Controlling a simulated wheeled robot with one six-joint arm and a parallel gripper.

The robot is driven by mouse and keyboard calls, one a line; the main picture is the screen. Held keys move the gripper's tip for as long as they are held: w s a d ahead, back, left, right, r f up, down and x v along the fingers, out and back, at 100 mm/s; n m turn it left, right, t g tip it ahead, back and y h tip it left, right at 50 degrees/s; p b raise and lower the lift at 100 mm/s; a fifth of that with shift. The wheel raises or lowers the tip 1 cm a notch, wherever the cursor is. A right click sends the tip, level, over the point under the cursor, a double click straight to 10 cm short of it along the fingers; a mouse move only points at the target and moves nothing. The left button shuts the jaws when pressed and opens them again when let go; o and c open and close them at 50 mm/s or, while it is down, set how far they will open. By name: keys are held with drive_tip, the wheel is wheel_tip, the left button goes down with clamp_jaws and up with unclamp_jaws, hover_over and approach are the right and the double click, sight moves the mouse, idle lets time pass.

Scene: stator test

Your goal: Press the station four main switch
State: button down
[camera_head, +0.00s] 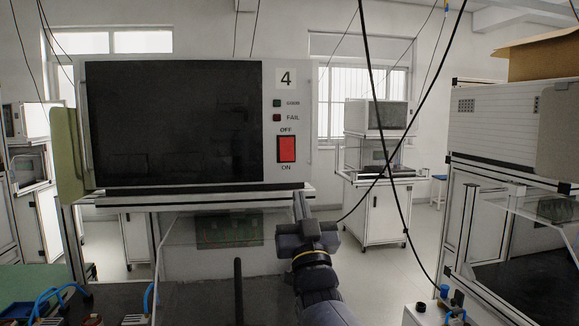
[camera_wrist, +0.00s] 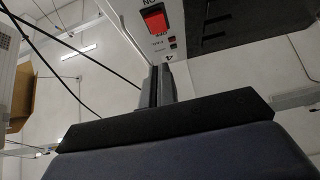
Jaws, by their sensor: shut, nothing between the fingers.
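The station panel marked 4 (camera_head: 286,98) stands ahead, with a large black screen on its left. Its red main switch (camera_head: 286,149) sits on the right side of the panel between the labels OFF and ON. The switch also shows in the wrist view (camera_wrist: 155,19), upside down near the top. My gripper (camera_head: 300,205) is below the switch in the head view, fingers pointing up and shut with nothing between them. In the wrist view the shut fingers (camera_wrist: 158,80) are below the switch in the picture and appear apart from it.
Two small indicators, green (camera_head: 277,103) and dark red (camera_head: 277,118), sit above the switch. Black cables (camera_head: 368,60) hang to the right of the panel. A clear-covered station (camera_head: 520,215) stands at the right, and a green circuit board (camera_head: 228,230) lies below the screen.

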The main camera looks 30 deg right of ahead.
sight(287, 153)
drive_tip(key=shift+w+d+f+p+x, duration=0.1)
drive_tip(key=shift+w+f+p+x, duration=0.45)
drive_tip(key=shift+x, duration=1.55)
drive_tip(key=shift+d+f+p+x, duration=0.15)
drive_tip(key=shift+p+x, duration=0.75)
drive_tip(key=shift+x, duration=1.25)
drive_tip(key=shift+w+f+p+x, duration=0.35)
drive_tip(key=shift+p+x, duration=0.35)
drive_tip(key=shift+x, duration=1.4)
drive_tip(key=shift+f, duration=0.15)
